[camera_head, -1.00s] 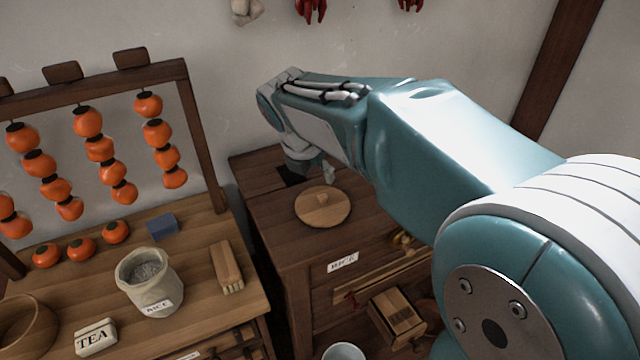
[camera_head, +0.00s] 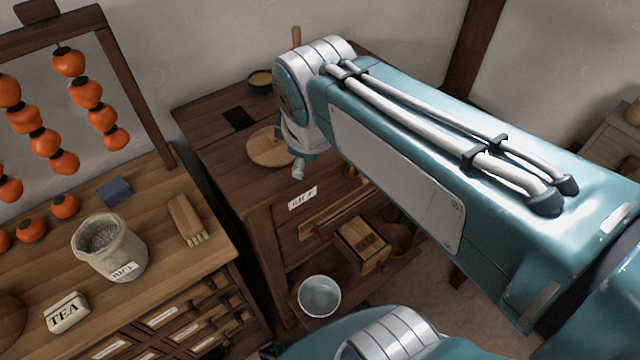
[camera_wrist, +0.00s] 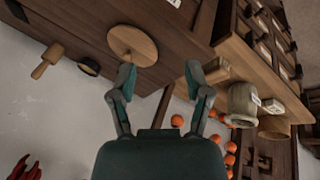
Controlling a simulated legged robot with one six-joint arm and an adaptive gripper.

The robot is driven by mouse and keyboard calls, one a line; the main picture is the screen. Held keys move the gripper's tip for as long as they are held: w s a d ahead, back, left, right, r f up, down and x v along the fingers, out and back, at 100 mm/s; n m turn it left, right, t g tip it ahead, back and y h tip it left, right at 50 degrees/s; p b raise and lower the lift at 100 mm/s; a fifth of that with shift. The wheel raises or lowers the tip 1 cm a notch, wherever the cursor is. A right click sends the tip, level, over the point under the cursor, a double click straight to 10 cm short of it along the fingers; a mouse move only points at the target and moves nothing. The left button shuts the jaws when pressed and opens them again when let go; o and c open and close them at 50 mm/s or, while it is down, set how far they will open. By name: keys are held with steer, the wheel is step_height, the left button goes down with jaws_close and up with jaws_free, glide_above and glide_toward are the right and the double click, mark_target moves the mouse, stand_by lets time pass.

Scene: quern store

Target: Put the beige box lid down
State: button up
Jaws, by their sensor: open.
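The beige lid (camera_head: 268,148) is a round, light wooden disc, lying flat on the dark wooden cabinet top. Its right part is hidden behind my arm's end in the head view. In the wrist view the whole lid (camera_wrist: 133,45) shows, with a small knob, just beyond my left-hand finger. My gripper (camera_wrist: 160,74) is open with nothing between its fingers. In the head view my gripper (camera_head: 298,168) is mostly hidden by the wrist, at the lid's right side. A dark square opening (camera_head: 238,118) lies in the cabinet top behind the lid.
A dark bowl (camera_head: 260,79) and a wooden-handled tool stand at the cabinet's back. The left counter holds a rice sack (camera_head: 108,247), a tea box (camera_head: 68,312) and a blue block (camera_head: 114,191). Persimmons hang at left.

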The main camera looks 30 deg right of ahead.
steer(key=s+f+m, duration=0.2)
steer(key=s+m, duration=0.4)
steer(key=m, duration=0.3)
steer(key=shift+f+t+y, duration=0.4)
steer(key=shift+c, duration=0.4)
steer(key=shift+a, duration=0.1)
